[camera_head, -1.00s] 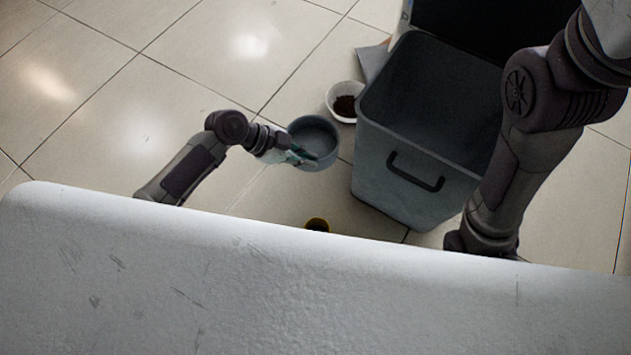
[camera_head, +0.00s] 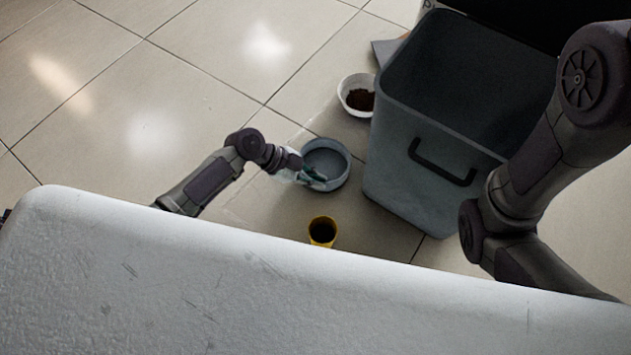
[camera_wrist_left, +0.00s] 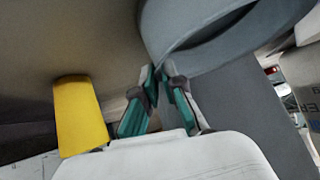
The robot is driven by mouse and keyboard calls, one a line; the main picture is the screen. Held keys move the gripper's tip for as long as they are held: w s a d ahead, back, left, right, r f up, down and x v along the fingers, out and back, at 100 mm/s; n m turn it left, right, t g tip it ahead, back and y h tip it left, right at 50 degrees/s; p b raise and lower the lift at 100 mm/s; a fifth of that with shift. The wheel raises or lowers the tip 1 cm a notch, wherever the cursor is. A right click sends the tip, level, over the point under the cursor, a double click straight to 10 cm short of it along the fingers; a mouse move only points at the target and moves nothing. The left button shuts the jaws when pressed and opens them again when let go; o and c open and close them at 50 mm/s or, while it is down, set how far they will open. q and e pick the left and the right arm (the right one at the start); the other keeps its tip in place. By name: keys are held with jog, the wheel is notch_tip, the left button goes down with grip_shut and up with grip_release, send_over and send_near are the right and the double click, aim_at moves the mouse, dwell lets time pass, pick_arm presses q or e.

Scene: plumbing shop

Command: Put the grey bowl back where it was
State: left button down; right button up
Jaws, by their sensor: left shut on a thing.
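The grey bowl (camera_head: 330,158) is round and appears empty, left of the grey bin in the head view. My left gripper (camera_head: 318,178) is shut on the near side of its rim. In the left wrist view the teal fingers (camera_wrist_left: 158,80) pinch the edge of the bowl (camera_wrist_left: 210,42), which fills the top of the picture. I cannot tell whether the bowl touches the floor. My right arm shows at the right of the head view, but its gripper is out of sight.
A large grey bin (camera_head: 408,175) with a black handle stands right of the bowl. A white bowl with dark contents (camera_head: 346,84) is behind, beside the bin. A yellow cup (camera_head: 323,240) is in front and shows in the wrist view (camera_wrist_left: 80,115). Floor at left is clear.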

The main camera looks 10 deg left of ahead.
pick_arm(q)
jog(key=c, duration=1.3)
grip_release()
jog(key=shift+a, duration=0.1)
jog(key=shift+o, duration=0.2)
